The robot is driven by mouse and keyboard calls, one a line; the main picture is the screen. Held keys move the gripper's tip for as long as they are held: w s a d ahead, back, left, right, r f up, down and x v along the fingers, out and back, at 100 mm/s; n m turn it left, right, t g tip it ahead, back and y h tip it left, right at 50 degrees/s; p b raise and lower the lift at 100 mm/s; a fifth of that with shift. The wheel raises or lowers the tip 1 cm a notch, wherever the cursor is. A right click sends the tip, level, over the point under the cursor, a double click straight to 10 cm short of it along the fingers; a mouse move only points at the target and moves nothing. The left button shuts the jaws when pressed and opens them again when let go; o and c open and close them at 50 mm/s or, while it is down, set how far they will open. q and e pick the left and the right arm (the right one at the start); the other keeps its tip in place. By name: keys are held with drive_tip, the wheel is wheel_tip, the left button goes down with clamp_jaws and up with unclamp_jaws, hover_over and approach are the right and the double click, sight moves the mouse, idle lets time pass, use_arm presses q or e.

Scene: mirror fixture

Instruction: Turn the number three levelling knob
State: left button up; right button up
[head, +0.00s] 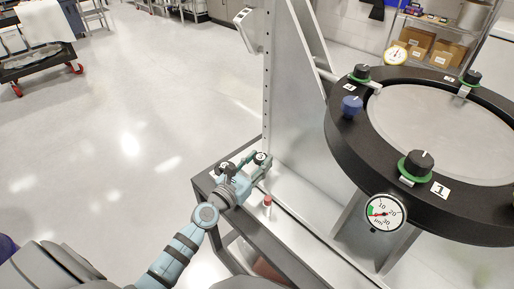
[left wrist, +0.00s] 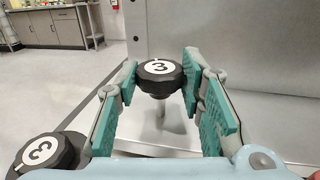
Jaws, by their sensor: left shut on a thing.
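A black knob with a white cap marked 3 (left wrist: 162,74) stands on a thin stem between the fingers of my left gripper (left wrist: 160,85) in the left wrist view. The teal finger pads are at its two sides, shut on it. In the head view my left gripper (head: 263,166) is at the base's left edge, and the knob's white top (head: 261,158) shows there. My right gripper is not in view.
A black mirror ring (head: 345,147) carries black knobs with green collars, a blue knob (head: 351,106) and dial gauges (head: 384,212). A tall grey upright plate (head: 300,110) stands just beyond my left gripper. A red-topped post (head: 267,201) is close by.

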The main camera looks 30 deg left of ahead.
use_arm(q)
drive_tip(key=shift+d+r+n+y+p, duration=0.15)
drive_tip(key=shift+n+y+p, duration=0.5)
drive_tip(key=shift+y, duration=0.45)
drive_tip(key=shift+n+y, duration=0.55)
drive_tip(key=shift+y, duration=0.25)
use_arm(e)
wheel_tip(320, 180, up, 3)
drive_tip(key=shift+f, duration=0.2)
use_arm(q)
drive_tip(key=shift+y+p, duration=0.3)
drive_tip(key=shift+f, duration=0.2)
drive_tip(key=o, duration=1.2)
drive_tip(key=shift+s, duration=0.25)
drive_tip(key=s, duration=0.7)
drive_tip(key=s+d, duration=0.1)
drive_tip(key=s, duration=0.3)
drive_tip(key=shift+s+d, duration=0.1)
drive_tip(key=shift+s, duration=0.2)
